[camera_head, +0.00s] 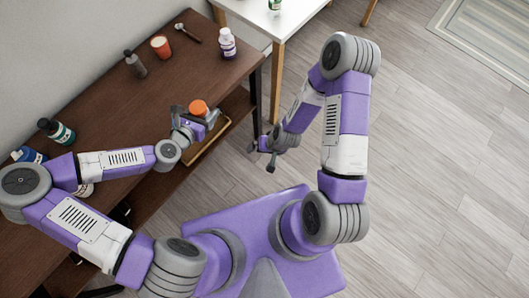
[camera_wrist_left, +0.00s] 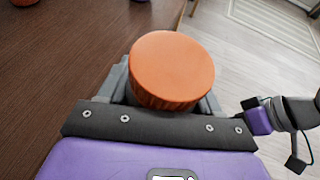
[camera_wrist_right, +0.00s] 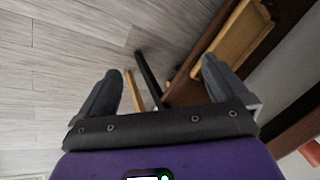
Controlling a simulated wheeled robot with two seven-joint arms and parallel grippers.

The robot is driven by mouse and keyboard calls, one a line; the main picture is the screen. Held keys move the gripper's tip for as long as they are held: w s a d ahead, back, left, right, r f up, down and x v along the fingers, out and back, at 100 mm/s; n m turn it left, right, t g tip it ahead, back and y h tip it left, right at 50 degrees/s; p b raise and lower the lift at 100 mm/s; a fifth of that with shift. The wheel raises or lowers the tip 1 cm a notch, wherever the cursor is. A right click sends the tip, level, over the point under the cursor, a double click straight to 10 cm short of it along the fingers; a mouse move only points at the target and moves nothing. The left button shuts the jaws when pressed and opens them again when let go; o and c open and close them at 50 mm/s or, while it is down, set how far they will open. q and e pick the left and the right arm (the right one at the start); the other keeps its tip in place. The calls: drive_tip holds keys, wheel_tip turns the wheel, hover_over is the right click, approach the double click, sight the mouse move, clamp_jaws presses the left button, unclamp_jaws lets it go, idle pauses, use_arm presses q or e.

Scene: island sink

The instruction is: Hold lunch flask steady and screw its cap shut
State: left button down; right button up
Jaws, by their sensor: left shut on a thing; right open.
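The lunch flask's round orange cap (camera_head: 198,107) shows at my left gripper (camera_head: 194,117), near the front edge of the brown table. In the left wrist view the cap (camera_wrist_left: 172,68) is seen from above, between the fingers. It hides nearly all of the flask body, and how far it is screwed on cannot be told. My left gripper is shut on the flask. My right gripper (camera_head: 261,158) is open and empty, off the table's front edge, to the right of the flask and apart from it. Its spread fingers show in the right wrist view (camera_wrist_right: 163,88).
The brown table (camera_head: 105,95) holds an orange-red cup (camera_head: 160,46), a dark bottle (camera_head: 134,64), a spoon-like tool (camera_head: 187,33), a white bottle (camera_head: 228,44) and a dark green bottle (camera_head: 57,131). A wooden tray (camera_wrist_right: 238,38) sits below. A white table (camera_head: 262,17) stands behind.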

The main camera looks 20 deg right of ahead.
drive_tip(key=s+a+n+g+y, duration=0.1)
drive_tip(key=s+a+g, duration=0.1)
drive_tip(key=s, duration=0.6)
drive_tip(key=shift+a+f, duration=0.25)
drive_tip(key=shift+f, duration=0.05)
